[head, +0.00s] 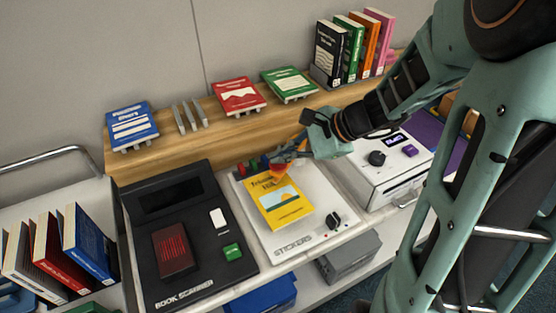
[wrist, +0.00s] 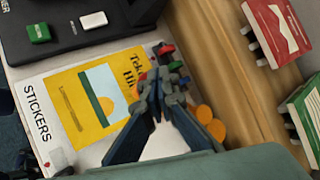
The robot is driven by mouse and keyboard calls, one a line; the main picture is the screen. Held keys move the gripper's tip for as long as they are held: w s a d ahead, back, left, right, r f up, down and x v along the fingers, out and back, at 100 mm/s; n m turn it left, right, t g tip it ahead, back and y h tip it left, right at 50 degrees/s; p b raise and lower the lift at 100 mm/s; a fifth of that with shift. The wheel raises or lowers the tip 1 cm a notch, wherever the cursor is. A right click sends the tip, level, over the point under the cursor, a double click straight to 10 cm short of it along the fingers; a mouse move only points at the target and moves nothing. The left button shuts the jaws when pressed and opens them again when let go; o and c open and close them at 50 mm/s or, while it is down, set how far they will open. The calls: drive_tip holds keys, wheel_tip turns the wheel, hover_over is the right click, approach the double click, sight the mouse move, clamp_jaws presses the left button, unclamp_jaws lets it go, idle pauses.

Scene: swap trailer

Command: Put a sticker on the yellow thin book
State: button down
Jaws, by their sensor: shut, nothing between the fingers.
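The yellow thin book (head: 283,211) lies flat on the white station marked STICKERS (head: 310,238); it also shows in the wrist view (wrist: 68,116). Its cover has a pale picture panel and dark title letters, partly hidden by my gripper. My gripper (head: 273,170) is shut and empty at the book's top edge, beside small red, green and blue knobs (head: 252,166). In the wrist view its closed fingertips (wrist: 166,84) are close to these knobs; I cannot tell whether they touch. Orange round pieces (wrist: 204,114) show beside the fingers.
A black book scanner (head: 185,255) stands left of the station, and a white device with a dial (head: 405,160) stands right. A wooden shelf (head: 190,151) behind holds blue, red and green books on stands. Upright books (head: 350,50) stand at the back right.

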drive_tip(key=shift+r, duration=0.65)
drive_tip(key=shift+r+p, duration=2.2)
drive_tip(key=shift+r, duration=0.3)
